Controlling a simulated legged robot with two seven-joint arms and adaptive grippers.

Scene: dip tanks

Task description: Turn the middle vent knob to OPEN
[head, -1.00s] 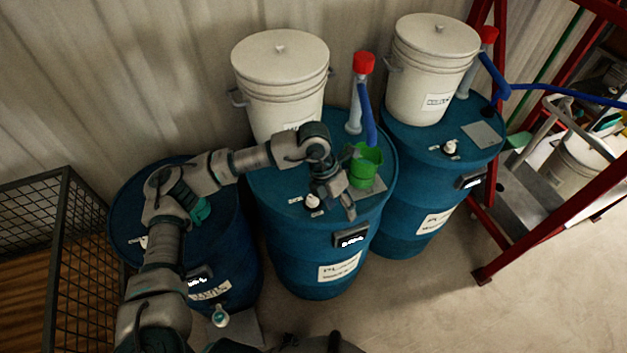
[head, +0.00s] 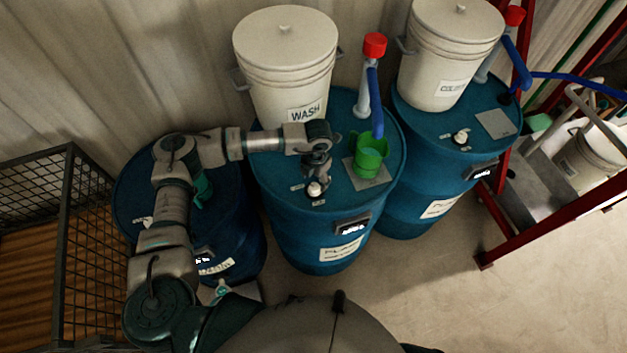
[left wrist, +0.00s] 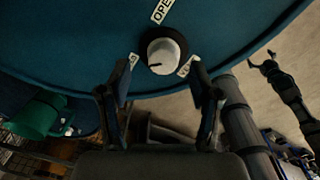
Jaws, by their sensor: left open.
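The middle drum (head: 285,215) is blue, with a white vent knob (head: 315,189) on its lid. My left gripper (head: 316,176) is over the lid, pointing down at the knob and partly covering it. In the left wrist view the knob (left wrist: 163,55) has a black base and a dark pointer mark toward the lower left, away from the OPEN label (left wrist: 162,10). The left gripper (left wrist: 160,82) is open, its fingers at either side just below the knob in the picture; contact cannot be told. A small dark claw (left wrist: 263,62), apparently my right gripper, shows at the right.
A green cup (head: 369,157) and a red-capped tube with a blue hose (head: 374,95) stand beside the knob. A white WASH bucket (head: 285,70) is behind. Similar drums flank it, the right one with its own knob (head: 461,137). A wire cage (head: 70,215) is left, a red frame (head: 540,220) right.

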